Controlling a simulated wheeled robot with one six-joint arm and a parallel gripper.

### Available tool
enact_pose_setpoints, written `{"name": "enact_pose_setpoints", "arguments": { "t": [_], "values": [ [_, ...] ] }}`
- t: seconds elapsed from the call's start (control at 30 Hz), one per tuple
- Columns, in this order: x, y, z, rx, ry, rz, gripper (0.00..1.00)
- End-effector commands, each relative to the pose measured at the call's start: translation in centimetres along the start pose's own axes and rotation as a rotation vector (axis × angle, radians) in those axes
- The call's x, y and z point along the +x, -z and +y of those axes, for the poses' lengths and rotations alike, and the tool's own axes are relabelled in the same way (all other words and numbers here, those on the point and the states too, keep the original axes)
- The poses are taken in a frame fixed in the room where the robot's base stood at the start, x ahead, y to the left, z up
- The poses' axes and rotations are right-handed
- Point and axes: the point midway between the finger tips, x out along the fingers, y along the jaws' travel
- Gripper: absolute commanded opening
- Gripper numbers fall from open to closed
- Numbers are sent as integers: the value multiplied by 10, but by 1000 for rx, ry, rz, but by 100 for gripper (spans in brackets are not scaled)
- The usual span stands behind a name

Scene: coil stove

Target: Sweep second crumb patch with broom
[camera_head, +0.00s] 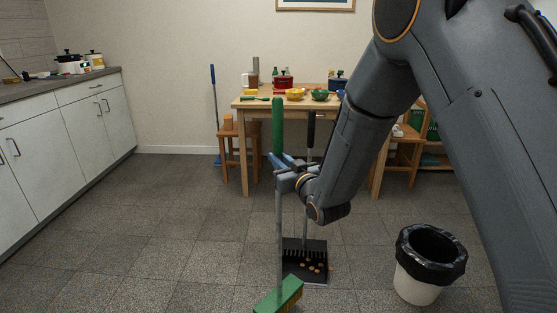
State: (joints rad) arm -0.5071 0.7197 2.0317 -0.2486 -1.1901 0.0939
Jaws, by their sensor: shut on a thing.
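My gripper (283,170) is shut on the broom, around its upright grey stick (280,225) just below the green grip (278,125). The broom's green head (279,296) is low at the bottom of the picture, in front of the dustpan; I cannot tell whether it touches the floor. A black long-handled dustpan (290,264) stands on the floor behind it. Several small orange-brown crumbs (312,267) show in the dustpan. No separate crumb patch can be made out on the open floor.
A white bin with a black liner (424,285) stands at the right. A wooden table (247,106) with dishes and a stool (239,131) are behind. A blue-handled mop or broom (213,100) leans on the back wall. White cabinets (60,145) line the left. The left floor is clear.

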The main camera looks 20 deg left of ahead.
Motion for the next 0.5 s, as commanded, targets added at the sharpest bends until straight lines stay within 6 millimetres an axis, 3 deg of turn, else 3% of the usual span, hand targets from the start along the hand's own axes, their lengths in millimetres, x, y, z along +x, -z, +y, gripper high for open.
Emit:
{"name": "enact_pose_setpoints", "arguments": {
  "t": [0.17, 0.5],
  "values": [
    [2, -6, -2, -1, 4, 2, 0],
    [2, -35, -3, -1, 4, 2, 0]
  ]
}}
